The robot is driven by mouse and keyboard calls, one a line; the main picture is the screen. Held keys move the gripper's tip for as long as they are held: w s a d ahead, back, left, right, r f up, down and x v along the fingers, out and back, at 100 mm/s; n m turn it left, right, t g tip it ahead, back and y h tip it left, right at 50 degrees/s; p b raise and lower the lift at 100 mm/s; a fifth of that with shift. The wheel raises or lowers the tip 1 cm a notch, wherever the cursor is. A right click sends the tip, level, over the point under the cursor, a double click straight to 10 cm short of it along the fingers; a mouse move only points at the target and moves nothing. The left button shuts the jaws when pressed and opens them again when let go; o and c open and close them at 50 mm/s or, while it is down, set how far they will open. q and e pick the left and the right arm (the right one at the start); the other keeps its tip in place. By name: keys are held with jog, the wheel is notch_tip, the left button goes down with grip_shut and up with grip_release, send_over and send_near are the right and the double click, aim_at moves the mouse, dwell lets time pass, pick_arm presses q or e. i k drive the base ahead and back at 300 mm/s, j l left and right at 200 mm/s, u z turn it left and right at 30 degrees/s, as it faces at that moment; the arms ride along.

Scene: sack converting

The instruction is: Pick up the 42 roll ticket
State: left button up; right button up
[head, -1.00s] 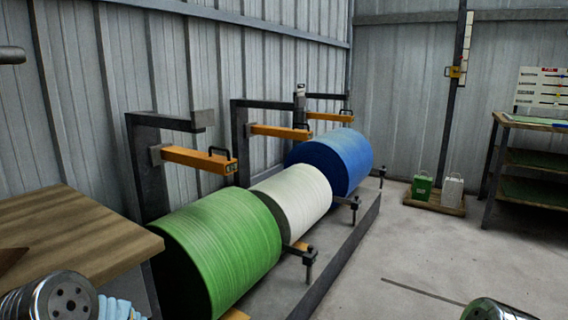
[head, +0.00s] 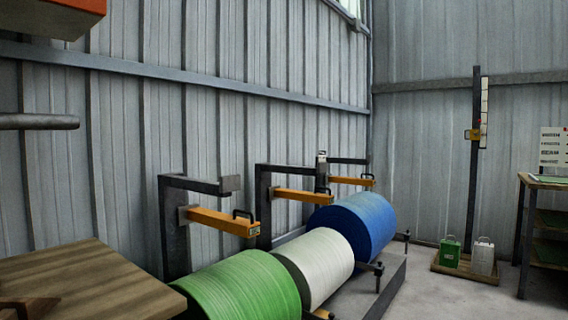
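I cannot make out a ticket marked 42 in the head view. Three large rolls lie in a row: a green roll (head: 243,287) nearest, a white roll (head: 318,266) in the middle and a blue roll (head: 357,222) farthest. A second orange arm (head: 302,196) and a third orange arm (head: 350,181) stand farther back. Neither of my grippers is in view.
A wooden table (head: 85,280) fills the lower left. A green container (head: 449,252) and a white container (head: 483,257) stand on a low pallet (head: 464,271). A shelf unit (head: 547,222) and a white board (head: 552,146) are at right. Open floor (head: 440,300) lies between.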

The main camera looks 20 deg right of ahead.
aim_at(322, 154)
jog(key=i+l+u, duration=0.15)
jog(key=l+u, duration=0.2)
jog(key=i+l+u, duration=0.1)
jog(key=l+u, duration=0.8)
jog(key=l, duration=1.05)
jog(key=l+u, duration=0.2)
jog(key=l, duration=1.1)
